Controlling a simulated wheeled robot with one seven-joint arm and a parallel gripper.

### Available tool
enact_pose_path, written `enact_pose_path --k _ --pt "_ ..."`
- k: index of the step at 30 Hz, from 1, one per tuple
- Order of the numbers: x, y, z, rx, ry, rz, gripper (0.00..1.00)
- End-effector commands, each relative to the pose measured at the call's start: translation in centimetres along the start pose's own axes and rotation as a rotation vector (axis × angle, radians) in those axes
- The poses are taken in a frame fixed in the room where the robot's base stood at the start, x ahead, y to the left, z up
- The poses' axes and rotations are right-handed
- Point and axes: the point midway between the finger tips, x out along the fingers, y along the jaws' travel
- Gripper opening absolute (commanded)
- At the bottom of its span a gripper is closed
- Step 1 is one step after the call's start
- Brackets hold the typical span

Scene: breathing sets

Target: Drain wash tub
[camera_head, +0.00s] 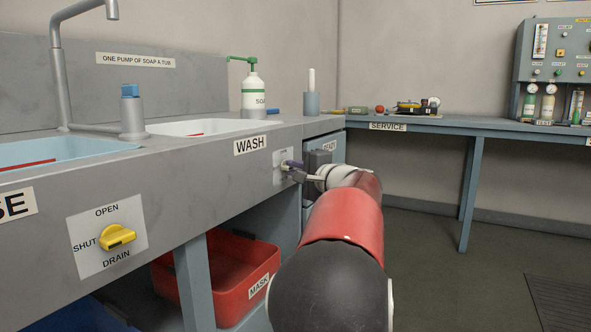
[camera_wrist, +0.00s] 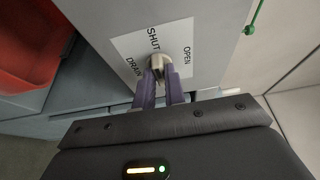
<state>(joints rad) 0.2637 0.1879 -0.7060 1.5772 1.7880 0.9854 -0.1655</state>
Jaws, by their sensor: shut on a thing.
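The wash tub (camera_head: 225,127) is a white basin set in the grey counter, behind the WASH label (camera_head: 250,145). A strip of red shows inside it; the water level cannot be told. Its drain plate (camera_head: 279,176) is on the counter front below the label, marked SHUT, OPEN and DRAIN in the wrist view (camera_wrist: 125,45). My gripper (camera_head: 293,169) is at this plate. In the wrist view, its purple fingers (camera_wrist: 160,80) are shut on the pale drain knob (camera_wrist: 157,61). The fingers partly hide the knob, so I cannot tell which mark it points at.
A second drain plate with a yellow knob (camera_head: 117,237) is at the left, below a light blue tub (camera_head: 40,150). A red MASK bin (camera_head: 225,312) stands under the counter. The service bench (camera_head: 480,128) is at the right, with open floor before it.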

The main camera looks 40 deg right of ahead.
Motion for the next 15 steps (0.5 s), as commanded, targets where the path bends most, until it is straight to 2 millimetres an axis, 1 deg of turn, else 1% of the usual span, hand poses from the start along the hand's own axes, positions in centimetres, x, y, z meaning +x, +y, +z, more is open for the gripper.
enact_pose_path --k 7,15 --pt "-0.04 -0.54 -0.06 0.096 0.001 0.040 0.00" --pt "-0.02 -0.99 -0.12 0.293 0.001 0.122 0.00"
